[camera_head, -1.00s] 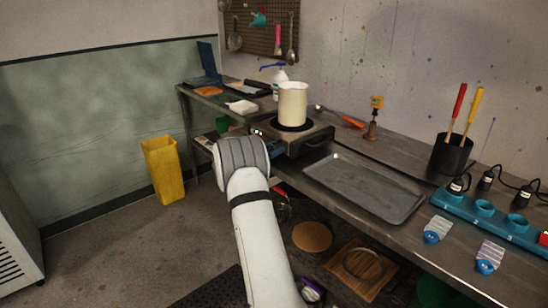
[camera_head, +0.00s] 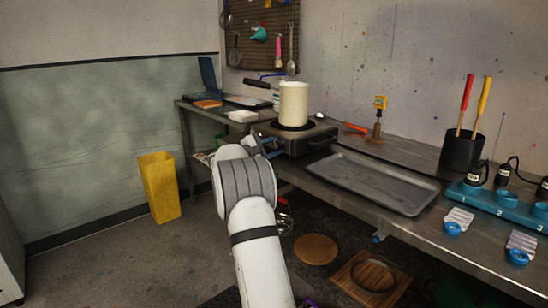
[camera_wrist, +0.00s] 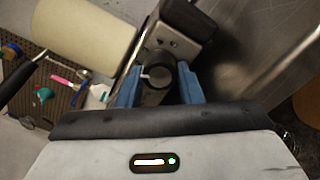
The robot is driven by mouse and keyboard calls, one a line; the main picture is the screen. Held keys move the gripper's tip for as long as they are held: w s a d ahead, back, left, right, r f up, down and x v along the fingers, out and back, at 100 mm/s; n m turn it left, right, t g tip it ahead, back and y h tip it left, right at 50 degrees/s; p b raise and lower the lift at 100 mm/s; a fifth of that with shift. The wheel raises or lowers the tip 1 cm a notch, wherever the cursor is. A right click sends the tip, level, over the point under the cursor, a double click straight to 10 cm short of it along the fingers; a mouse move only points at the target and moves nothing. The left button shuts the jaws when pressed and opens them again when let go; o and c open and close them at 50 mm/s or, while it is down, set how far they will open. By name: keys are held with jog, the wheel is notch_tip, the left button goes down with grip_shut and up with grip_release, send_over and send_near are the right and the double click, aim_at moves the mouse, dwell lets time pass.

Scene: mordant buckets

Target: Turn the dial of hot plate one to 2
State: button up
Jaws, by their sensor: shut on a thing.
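The hot plate (camera_head: 300,143) is a dark box on the steel bench in the head view, with a cream pot (camera_head: 293,103) standing on it. In the wrist view, its dark body (camera_wrist: 185,22) is at the top and the pot (camera_wrist: 88,32) lies to the upper left. The round dark dial (camera_wrist: 157,73) has a pale mark and sits between my blue fingers. My gripper (camera_wrist: 159,82) is shut on the dial, one finger on each side. In the head view, my gripper (camera_head: 266,147) is small at the hot plate's front left, partly hidden by my arm. I cannot read the dial's setting.
A metal tray (camera_head: 370,182) lies right of the hot plate. Further right are a black holder (camera_head: 461,151) with red and yellow handles and a blue numbered rack (camera_head: 490,199). A yellow bin (camera_head: 160,187) stands on the floor left. A pegboard (camera_head: 262,37) hangs behind.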

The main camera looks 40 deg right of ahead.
jog(key=shift+m+b, duration=0.6)
jog(key=o, duration=1)
